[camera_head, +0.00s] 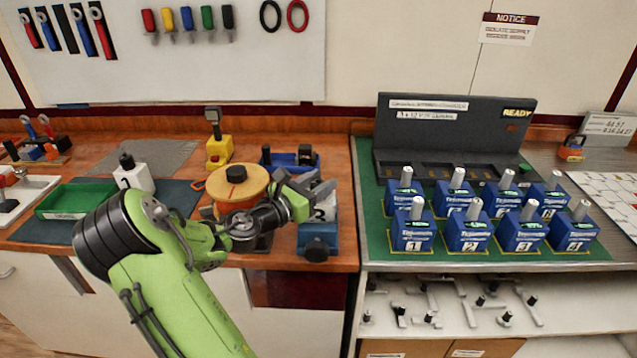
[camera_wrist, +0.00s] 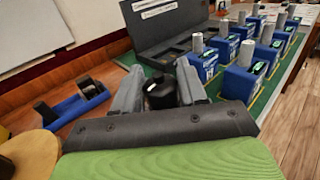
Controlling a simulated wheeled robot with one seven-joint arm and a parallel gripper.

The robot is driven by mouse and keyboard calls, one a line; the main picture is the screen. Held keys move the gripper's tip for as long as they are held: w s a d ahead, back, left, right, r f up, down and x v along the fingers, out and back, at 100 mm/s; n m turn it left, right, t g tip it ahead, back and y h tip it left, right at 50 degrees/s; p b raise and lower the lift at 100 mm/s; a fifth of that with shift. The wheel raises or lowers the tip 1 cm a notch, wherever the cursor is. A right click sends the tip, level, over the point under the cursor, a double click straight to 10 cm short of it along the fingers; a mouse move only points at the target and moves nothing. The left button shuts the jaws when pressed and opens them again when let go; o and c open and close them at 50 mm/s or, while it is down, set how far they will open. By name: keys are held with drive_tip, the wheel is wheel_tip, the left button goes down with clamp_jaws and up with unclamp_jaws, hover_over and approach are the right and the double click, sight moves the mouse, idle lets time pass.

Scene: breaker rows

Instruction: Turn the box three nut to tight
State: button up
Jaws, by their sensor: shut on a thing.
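A white box (camera_head: 324,213) with a dark number that looks like 3 stands at the right end of the wooden bench, behind a blue clamp-like block (camera_head: 318,240). My gripper (camera_head: 318,187) is over this box and hides most of its top. In the wrist view, the two grey fingers of my gripper (camera_wrist: 161,88) close around a black nut or knob (camera_wrist: 161,96) with a small pale mark on its top. The box below the nut is hidden there by my wrist. How far the nut is turned cannot be told.
A similar white box (camera_head: 135,180) with a black knob stands left. A round wooden disc (camera_head: 238,185) and a yellow tool (camera_head: 218,150) are close to my arm. Several numbered blue breaker boxes (camera_head: 466,235) stand on the green mat (camera_head: 385,255) at right, before a dark case (camera_head: 455,135).

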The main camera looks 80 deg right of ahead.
drive_tip(key=shift+p, duration=0.4)
drive_tip(key=g+p, duration=0.1)
drive_tip(key=m+g+y+p, duration=0.1)
drive_tip(key=p, duration=0.1)
drive_tip(key=shift+r+m, duration=0.25)
drive_tip(key=shift+m, duration=0.05)
drive_tip(key=m+g+y+p, duration=0.2)
drive_tip(key=g+y+p, duration=0.1)
drive_tip(key=p, duration=0.2)
drive_tip(key=m+g+y+p, duration=0.2)
drive_tip(key=p, duration=0.1)
drive_tip(key=shift+w+d+f+m+y, duration=0.1)
drive_tip(key=shift+m+y, duration=0.3)
drive_tip(key=shift+f+m+g+y+p, duration=0.15)
drive_tip(key=shift+m+g+y+p, duration=0.75)
drive_tip(key=shift+m+y, duration=0.95)
drive_tip(key=shift+y, duration=0.65)
drive_tip(key=o, duration=0.9)
drive_tip(key=shift+o, duration=0.2)
